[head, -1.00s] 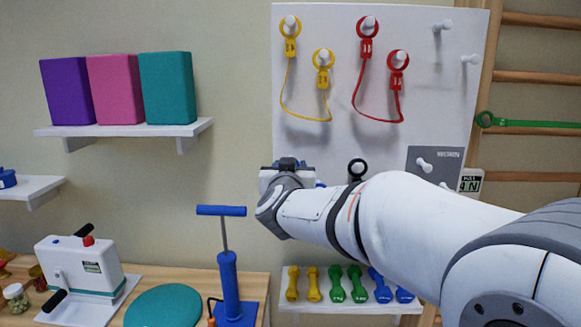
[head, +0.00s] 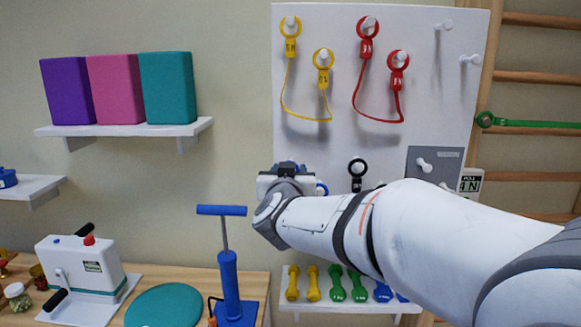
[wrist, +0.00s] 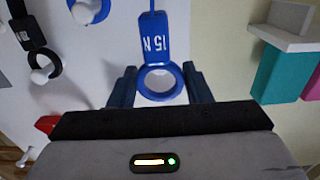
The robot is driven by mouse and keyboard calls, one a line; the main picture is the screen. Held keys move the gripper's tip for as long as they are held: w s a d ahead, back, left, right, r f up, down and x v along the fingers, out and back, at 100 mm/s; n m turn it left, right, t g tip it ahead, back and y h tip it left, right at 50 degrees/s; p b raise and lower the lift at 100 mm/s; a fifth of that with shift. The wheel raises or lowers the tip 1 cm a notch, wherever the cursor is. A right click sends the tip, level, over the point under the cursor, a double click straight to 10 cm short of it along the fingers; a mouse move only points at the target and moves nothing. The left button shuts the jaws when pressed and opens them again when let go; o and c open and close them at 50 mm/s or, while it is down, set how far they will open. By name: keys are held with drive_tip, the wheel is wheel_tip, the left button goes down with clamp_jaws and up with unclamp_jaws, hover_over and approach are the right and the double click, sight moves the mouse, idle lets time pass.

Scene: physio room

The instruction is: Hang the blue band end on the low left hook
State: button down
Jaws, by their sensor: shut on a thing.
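My gripper (head: 285,178) is in front of the lower left of the white pegboard (head: 330,140). In the wrist view, its two dark fingers (wrist: 159,88) are closed on the blue band end (wrist: 155,40), a blue tag marked 15 N with a ring. The ring lies between the fingertips, with pale white inside it; I cannot tell whether a hook passes through it. A second blue ring (wrist: 90,12) shows beside it around a white peg, and it shows partly in the head view (head: 321,188). The low left hook is not clearly seen behind my gripper.
A black ring (head: 357,167) hangs on a peg to the right. Yellow (head: 323,60) and red (head: 398,62) bands hang above. A grey panel (head: 440,157) has a bare peg. Dumbbells (head: 336,283) sit on a shelf below; a blue pump (head: 229,280) stands below left.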

drive_tip(key=shift+s, duration=0.95)
drive_tip(key=d+f+m+b, duration=0.9)
drive_tip(key=d+f+b, duration=0.7)
drive_tip(key=b, duration=1.5)
drive_tip(key=shift+d+f, duration=0.4)
drive_tip(key=shift+d, duration=0.05)
